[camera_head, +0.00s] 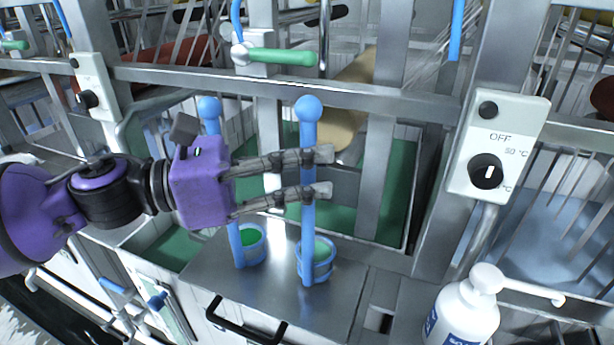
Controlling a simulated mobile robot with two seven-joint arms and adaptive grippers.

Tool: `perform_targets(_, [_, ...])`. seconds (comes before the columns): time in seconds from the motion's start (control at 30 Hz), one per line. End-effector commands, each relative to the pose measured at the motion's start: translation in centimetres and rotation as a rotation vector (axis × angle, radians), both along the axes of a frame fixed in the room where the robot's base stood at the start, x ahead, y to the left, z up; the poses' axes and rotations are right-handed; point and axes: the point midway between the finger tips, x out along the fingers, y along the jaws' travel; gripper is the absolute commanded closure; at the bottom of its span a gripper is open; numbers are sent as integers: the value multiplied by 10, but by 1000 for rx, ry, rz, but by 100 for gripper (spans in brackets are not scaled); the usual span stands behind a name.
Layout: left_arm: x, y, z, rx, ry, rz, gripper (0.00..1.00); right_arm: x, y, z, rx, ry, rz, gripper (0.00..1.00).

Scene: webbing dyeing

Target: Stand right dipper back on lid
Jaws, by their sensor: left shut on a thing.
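The right dipper (308,218) is a blue upright rod with a ball on top and a small cup at its foot holding green liquid. My left gripper (322,173) reaches in from the left, its two fingers closed on the upper part of this rod. The dipper's cup is over the steel lid (260,302); I cannot tell whether it touches or hovers just above. The left dipper (236,245), also blue with green in its cup, stands upright on the lid to the left, partly hidden behind my gripper. My right gripper is not in view.
Behind the lid are tanks of green liquid (345,222) with steel posts and rails. A white pump bottle (462,315) stands at the lower right. A control box (497,145) with a dial is above it. The lid has a black handle (245,322) in front.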

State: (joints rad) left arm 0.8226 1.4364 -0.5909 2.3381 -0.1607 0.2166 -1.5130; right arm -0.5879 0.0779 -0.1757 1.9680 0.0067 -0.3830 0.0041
Motion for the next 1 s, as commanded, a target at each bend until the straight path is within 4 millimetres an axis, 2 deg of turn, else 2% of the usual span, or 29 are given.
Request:
perform_targets(0.17, [-1,0,-14,-1,-4,-1,100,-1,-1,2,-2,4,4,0])
perform_targets(0.47, [-1,0,-18,0,-2,-1,100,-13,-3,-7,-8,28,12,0])
perform_targets(0.5, [-1,0,-18,0,-2,0,82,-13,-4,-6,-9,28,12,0])
perform_targets(0.6, [-1,0,-18,0,-2,0,69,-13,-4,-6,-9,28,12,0])
perform_targets(1.0, [-1,0,-17,0,-3,0,67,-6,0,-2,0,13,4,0])
